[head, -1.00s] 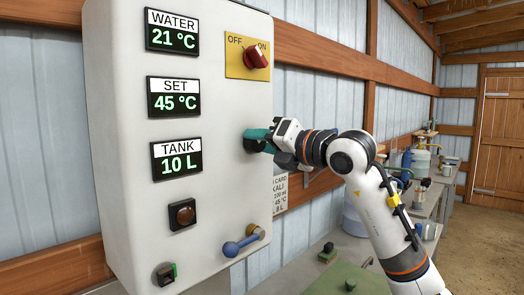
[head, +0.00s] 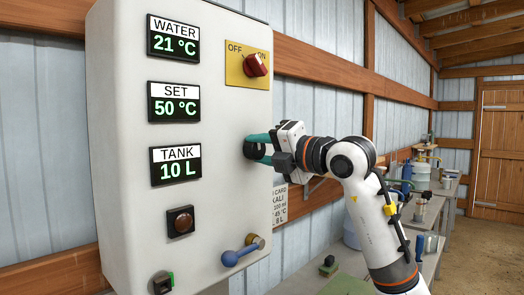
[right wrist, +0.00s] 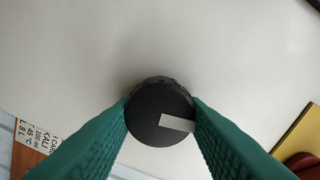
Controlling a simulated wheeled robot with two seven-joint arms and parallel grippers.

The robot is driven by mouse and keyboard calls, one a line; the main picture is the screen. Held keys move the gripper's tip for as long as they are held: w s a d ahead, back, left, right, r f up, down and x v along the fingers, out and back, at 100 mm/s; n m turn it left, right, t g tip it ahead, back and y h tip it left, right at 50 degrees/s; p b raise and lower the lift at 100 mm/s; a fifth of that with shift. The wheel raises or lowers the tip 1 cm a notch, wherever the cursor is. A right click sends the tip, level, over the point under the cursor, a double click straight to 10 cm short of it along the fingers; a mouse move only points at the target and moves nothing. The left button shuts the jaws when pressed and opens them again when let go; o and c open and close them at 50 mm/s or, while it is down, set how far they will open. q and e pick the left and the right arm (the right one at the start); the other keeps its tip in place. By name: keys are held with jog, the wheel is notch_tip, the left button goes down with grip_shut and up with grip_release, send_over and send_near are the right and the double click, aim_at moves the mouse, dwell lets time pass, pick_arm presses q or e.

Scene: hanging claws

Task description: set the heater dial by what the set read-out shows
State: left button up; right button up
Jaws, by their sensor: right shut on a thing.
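The control box (head: 200,100) carries the set read-out (head: 174,102), which shows 50 °C. My left gripper is not in view.
The water read-out (head: 175,37) shows 21 °C and the tank read-out (head: 175,167) 10 L. A red OFF/ON switch (head: 256,65) sits above the dial, a blue-handled lever (head: 240,252) below. A partly hidden card (head: 279,205) reads 45 °C. A cluttered bench (head: 430,215) stands behind.

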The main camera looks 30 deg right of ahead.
jog(key=o, duration=1)
jog(key=shift+c, duration=0.2)
jog(key=b+v, duration=0.4)
jog(key=v, duration=0.8)
